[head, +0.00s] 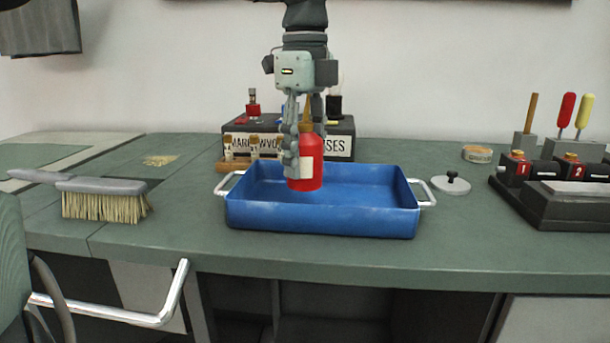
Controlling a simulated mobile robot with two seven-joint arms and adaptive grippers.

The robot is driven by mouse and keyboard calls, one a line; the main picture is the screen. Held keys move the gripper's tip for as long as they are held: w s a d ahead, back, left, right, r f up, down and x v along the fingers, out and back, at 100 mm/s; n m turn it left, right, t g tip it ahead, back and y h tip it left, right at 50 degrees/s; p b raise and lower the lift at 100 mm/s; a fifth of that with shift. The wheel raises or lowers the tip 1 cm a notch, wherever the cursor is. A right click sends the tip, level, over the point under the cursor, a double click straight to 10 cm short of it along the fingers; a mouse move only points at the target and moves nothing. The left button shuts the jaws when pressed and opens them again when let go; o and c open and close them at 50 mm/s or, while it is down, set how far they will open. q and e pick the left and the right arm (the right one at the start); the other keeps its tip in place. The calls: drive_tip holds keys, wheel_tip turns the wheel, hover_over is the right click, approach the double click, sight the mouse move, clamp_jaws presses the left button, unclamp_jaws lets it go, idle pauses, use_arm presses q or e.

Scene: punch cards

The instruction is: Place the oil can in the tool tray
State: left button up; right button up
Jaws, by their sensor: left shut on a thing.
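The oil can (309,174) is a small red can with a pale label and a yellowish spout. My left gripper (304,150) points down from the top of the head view and is shut on the can. The can is upright, over the blue tool tray (320,218), which has a silver handle at each end. I cannot tell whether the can's base touches the tray floor or is just above it. The gripper's fingers partly hide the can's upper part. My right gripper is not in view.
A brush (104,198) lies left of the tray. A dark box with lettering (338,148) and a small wooden rack (236,160) stand behind it. A grey lid (451,184), a round tin (477,154) and a tool stand (560,207) are to the right. The bench front edge is clear.

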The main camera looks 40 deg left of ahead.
sight(305, 121)
use_arm(q)
drive_tip(key=shift+f, duration=2)
drive_tip(key=shift+f, duration=0.1)
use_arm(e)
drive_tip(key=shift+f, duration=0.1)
use_arm(q)
drive_tip(key=o, duration=1.3)
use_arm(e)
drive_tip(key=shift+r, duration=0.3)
use_arm(q)
drive_tip(key=shift+o, duration=0.2)
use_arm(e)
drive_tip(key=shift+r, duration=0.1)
use_arm(q)
drive_tip(key=shift+w+r, duration=0.1)
drive_tip(key=shift+r, duration=0.35)
wheel_tip(305, 121, up, 11)
drive_tip(key=shift+f+p, duration=0.2)
drive_tip(key=shift+p, duration=0.2)
drive_tip(key=shift+r, duration=0.35)
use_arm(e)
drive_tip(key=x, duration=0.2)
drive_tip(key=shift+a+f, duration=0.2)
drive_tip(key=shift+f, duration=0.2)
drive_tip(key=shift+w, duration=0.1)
